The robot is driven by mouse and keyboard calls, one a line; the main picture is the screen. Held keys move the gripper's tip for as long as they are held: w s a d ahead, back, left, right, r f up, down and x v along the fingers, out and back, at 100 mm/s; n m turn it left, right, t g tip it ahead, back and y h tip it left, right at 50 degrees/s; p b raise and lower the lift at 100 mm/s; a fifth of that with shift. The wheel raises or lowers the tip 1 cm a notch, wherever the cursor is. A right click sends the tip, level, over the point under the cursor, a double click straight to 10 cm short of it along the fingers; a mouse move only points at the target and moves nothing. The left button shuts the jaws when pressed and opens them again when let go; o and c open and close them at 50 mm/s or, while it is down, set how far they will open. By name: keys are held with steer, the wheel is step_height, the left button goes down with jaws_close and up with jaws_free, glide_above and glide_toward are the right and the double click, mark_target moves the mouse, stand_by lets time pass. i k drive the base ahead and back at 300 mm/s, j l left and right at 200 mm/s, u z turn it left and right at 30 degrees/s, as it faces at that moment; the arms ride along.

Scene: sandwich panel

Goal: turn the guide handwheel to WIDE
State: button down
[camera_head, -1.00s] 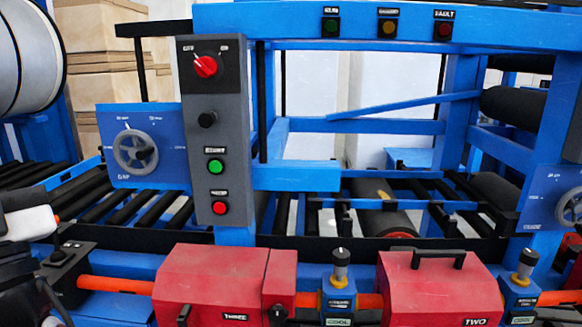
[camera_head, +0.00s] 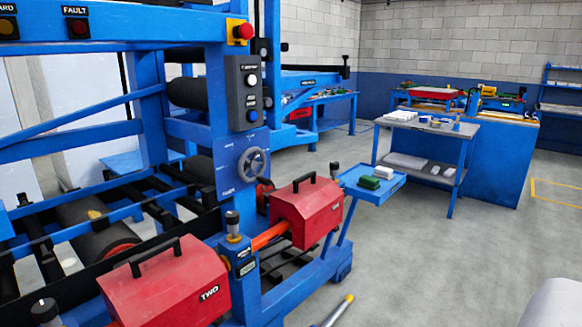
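A grey spoked handwheel (camera_head: 251,163) sits on a blue panel (camera_head: 225,150) of the machine frame, left of the picture's middle. It has a dark knob and small white markings around it. The markings are too small to read, so I cannot tell its setting. My gripper is not in view. A pale rounded shape at the bottom right corner may be part of my arm.
Below the wheel are red covers, one marked TWO (camera_head: 165,285) and another (camera_head: 306,211) with a black handle. A grey button box (camera_head: 243,93) hangs above the wheel. A blue tray (camera_head: 371,184) stands to the right. Grey floor (camera_head: 440,265) is clear there.

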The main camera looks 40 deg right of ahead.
mark_target(244, 162)
steer(key=z, duration=0.95)
steer(key=i+l+z, duration=0.1)
steer(key=i+z, duration=0.35)
steer(key=i, duration=0.4)
